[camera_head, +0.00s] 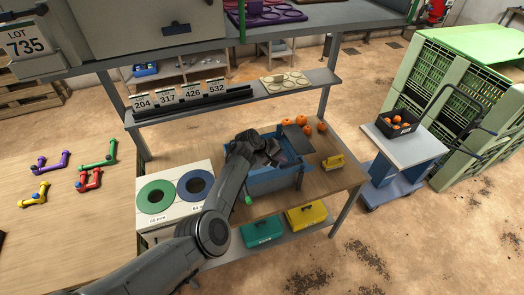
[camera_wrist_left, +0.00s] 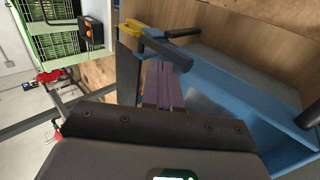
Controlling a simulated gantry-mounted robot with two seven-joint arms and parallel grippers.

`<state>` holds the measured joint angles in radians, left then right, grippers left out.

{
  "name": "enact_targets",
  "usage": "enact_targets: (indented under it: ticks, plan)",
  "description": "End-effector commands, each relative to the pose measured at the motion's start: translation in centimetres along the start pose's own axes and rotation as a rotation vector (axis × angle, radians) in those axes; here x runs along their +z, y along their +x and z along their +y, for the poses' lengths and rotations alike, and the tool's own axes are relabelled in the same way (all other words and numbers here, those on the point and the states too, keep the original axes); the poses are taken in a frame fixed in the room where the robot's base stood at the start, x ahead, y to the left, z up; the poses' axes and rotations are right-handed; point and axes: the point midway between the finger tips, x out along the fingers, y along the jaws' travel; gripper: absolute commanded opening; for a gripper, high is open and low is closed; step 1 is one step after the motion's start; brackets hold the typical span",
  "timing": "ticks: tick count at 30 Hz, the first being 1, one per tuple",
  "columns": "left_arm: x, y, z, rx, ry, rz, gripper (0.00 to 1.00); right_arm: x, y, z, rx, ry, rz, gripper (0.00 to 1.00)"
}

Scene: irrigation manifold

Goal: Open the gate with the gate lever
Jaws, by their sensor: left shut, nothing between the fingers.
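A blue box (camera_head: 276,183) with an open top stands on the wooden bench. It also fills much of the right side of the left wrist view (camera_wrist_left: 235,82). My left gripper (camera_head: 265,152) is over the box and hides part of its inside. A dark bar (camera_wrist_left: 183,33) lies beside that piece. A green knob (camera_head: 248,200) shows at the box's front left. I cannot tell which part is the gate or the gate lever. My right gripper is not in view.
Several oranges (camera_head: 315,122) and a yellow object (camera_head: 333,161) lie right of the box. A white panel with green and blue rings (camera_head: 172,214) is at left. A shelf with number cards (camera_head: 235,100) crosses above. Green and yellow cases (camera_head: 306,215) sit below.

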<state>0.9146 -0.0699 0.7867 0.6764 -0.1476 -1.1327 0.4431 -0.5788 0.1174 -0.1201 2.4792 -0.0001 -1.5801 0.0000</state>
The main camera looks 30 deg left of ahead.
Motion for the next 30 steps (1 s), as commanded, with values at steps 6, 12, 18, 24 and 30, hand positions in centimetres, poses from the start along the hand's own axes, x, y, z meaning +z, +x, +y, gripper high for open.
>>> enact_targets:
  ticks: [6, 12, 18, 24, 30]
  plan:
    - [0.1, -2.9, 0.5, 0.005, 0.006, 0.001, 0.00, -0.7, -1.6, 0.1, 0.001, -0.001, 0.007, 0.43]
    - [0.1, -5.7, -0.6, 0.006, 0.008, 0.001, 0.00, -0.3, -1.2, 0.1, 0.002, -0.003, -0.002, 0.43]
    - [0.1, -8.1, -1.6, 0.007, 0.009, 0.000, 0.00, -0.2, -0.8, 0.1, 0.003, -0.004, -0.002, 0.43]
    - [0.1, -9.7, -2.1, 0.007, 0.010, -0.002, 0.00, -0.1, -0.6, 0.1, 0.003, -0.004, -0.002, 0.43]
    - [0.1, -10.1, -2.3, 0.007, 0.010, -0.002, 0.00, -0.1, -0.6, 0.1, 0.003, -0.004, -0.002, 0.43]
